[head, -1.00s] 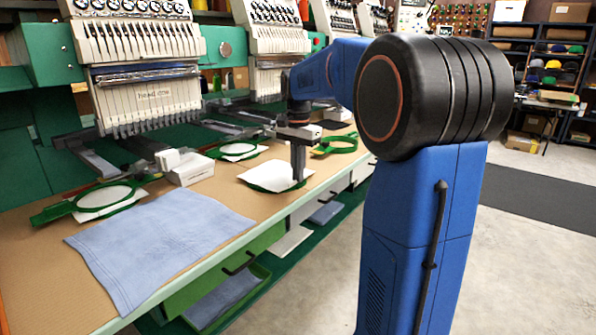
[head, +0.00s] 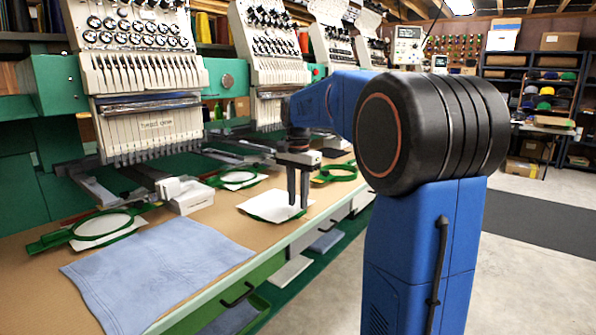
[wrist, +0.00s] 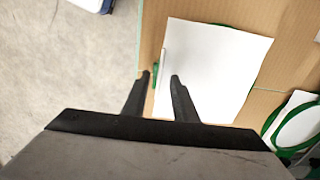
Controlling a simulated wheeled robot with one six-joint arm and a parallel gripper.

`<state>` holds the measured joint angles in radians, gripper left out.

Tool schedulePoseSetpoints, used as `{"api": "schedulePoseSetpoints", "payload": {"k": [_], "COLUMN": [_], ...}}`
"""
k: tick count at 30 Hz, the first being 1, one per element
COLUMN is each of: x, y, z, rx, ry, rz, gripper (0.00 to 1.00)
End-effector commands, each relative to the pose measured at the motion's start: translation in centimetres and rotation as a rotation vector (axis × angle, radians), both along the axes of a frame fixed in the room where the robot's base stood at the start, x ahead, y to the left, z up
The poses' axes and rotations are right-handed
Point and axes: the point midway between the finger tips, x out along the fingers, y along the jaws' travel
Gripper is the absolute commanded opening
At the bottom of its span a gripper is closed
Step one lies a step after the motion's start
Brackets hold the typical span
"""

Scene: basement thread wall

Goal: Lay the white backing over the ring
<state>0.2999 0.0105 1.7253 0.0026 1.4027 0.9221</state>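The white backing (head: 270,205) is a square sheet lying on the table over a green ring (head: 262,219), which shows only in part along its edge. In the wrist view the backing (wrist: 215,60) hides most of the ring, and green peeks out past its sides. My gripper (head: 297,207) points down at the backing's right edge, fingers apart. In the wrist view my gripper (wrist: 160,76) has one fingertip over the sheet and the other past its edge, with nothing held between them. A narrow strip along that edge looks raised or folded.
A blue cloth (head: 155,270) lies on the table at the front left. Other green hoops with white sheets lie at the left (head: 100,225), the back (head: 238,178) and the right (head: 338,173). A white box (head: 187,196) and embroidery machines (head: 145,110) stand behind.

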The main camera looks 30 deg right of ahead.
Motion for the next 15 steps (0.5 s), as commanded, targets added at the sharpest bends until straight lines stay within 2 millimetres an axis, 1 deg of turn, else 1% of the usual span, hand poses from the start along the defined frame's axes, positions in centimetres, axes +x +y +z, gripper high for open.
{"api": "schedulePoseSetpoints", "payload": {"k": [15], "x": [0.0], "y": [0.0], "z": [10.0], "rx": [-0.001], "ry": [-0.004], "rz": [0.000], "gripper": [0.26]}}
